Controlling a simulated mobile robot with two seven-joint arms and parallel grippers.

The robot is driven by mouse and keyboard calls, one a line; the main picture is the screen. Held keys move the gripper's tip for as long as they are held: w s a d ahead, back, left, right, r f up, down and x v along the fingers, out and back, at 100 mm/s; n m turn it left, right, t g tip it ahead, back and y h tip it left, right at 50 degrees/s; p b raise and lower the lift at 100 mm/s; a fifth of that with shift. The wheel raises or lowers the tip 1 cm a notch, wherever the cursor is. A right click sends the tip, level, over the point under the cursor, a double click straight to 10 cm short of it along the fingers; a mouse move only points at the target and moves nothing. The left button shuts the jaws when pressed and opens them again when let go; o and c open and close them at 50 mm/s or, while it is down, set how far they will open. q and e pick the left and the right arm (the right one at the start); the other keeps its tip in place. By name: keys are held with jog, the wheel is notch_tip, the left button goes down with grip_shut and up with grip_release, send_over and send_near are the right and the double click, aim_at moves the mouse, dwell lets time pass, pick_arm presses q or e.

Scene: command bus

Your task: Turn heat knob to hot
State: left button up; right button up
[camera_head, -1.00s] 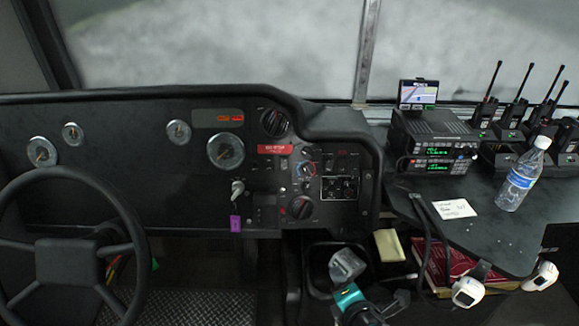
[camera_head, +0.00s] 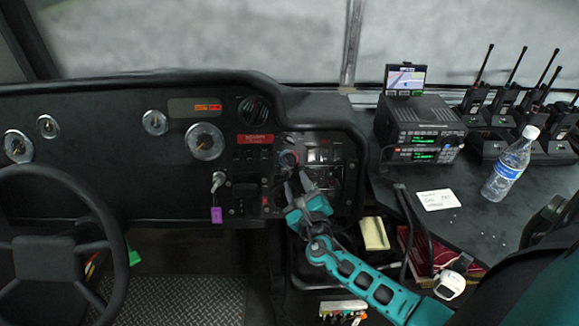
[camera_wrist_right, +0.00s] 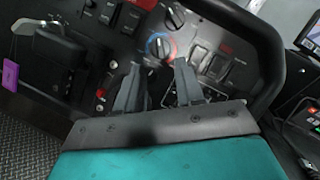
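The heat knob (camera_head: 289,158) is a small round knob with a red and blue ring, on the black dashboard panel. In the right wrist view the knob (camera_wrist_right: 158,47) sits just beyond the gap between my fingertips, with its ring blue on the left and red on the right. My right gripper (camera_head: 296,178) is just below the knob in the head view. In the right wrist view the gripper (camera_wrist_right: 157,66) is open, its two grey fingers apart with nothing between them. Which way the knob points is too small to tell. My left gripper is not in view.
Switches and another dark knob (camera_wrist_right: 174,17) surround the heat knob. A key with a purple tag (camera_head: 216,214) hangs to the left. The steering wheel (camera_head: 60,215) is at far left. A radio (camera_head: 420,135) and a water bottle (camera_head: 510,165) stand on the right table.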

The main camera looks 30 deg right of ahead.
aim_at(288, 162)
jog(key=b+x, duration=0.1)
jog(key=x, duration=0.6)
jog(key=shift+w+f, duration=0.1)
jog(key=shift+w, duration=0.05)
jog(key=shift+c, duration=0.2)
grip_shut()
